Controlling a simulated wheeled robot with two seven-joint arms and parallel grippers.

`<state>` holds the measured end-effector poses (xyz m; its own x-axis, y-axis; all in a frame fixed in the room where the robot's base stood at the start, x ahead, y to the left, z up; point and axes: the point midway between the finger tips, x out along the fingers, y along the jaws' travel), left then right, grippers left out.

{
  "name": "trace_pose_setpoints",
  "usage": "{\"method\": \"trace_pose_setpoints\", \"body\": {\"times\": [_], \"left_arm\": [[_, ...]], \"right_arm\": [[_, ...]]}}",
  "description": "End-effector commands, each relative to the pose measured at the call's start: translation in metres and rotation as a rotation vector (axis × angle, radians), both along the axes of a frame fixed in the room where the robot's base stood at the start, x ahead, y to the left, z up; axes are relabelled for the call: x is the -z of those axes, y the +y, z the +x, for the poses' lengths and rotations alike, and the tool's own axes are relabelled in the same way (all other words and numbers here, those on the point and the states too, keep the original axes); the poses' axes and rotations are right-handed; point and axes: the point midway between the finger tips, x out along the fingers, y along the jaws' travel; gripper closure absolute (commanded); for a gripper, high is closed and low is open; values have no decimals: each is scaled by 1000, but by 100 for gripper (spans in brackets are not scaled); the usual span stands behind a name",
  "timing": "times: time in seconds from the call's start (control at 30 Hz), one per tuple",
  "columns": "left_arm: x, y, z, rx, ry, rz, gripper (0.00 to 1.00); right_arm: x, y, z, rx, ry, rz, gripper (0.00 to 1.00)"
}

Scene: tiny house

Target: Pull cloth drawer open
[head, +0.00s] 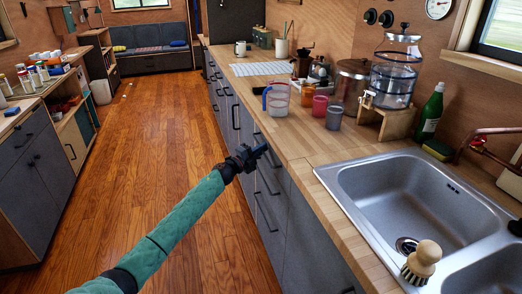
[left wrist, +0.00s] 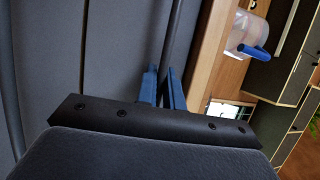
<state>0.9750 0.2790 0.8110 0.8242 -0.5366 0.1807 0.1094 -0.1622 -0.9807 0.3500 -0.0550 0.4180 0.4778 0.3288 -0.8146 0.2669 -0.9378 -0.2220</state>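The drawer (head: 281,170) is the top one of a stack in the dark grey cabinet under the wooden counter, and its front looks flush with the cabinet. My left gripper (head: 258,153) is at its handle, just below the counter edge. In the left wrist view, the dark bar handle (left wrist: 179,40) runs between the two blue fingers of my left gripper (left wrist: 163,88), which sit close on both sides of it. The fingers look shut on the bar. The inside of the drawer and any cloth are hidden. My right gripper is not in view.
More handled drawers sit below. On the counter (head: 296,137) stand a measuring jug (head: 277,99), coloured cups (head: 320,106) and a glass dispenser (head: 393,78); the jug is near the edge. A steel sink (head: 385,190) is at right. The wooden floor (head: 150,130) left of the cabinet is clear.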

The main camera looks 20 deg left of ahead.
Motion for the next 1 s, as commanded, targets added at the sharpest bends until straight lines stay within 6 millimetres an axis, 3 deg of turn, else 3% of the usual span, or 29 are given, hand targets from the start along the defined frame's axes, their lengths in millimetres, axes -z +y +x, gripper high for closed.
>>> {"method": "trace_pose_setpoints", "body": {"times": [0.47, 0.67, 0.83, 1.0], "left_arm": [[1, 10, -7, -1, 1, 2, 100], [2, 39, -26, -3, 3, 4, 100], [3, 76, -51, -2, 4, 3, 100], [4, 115, -78, -1, 4, 3, 100]], "right_arm": [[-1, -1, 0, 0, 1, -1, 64], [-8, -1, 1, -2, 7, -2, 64], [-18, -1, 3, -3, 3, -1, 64], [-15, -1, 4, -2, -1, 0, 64]]}}
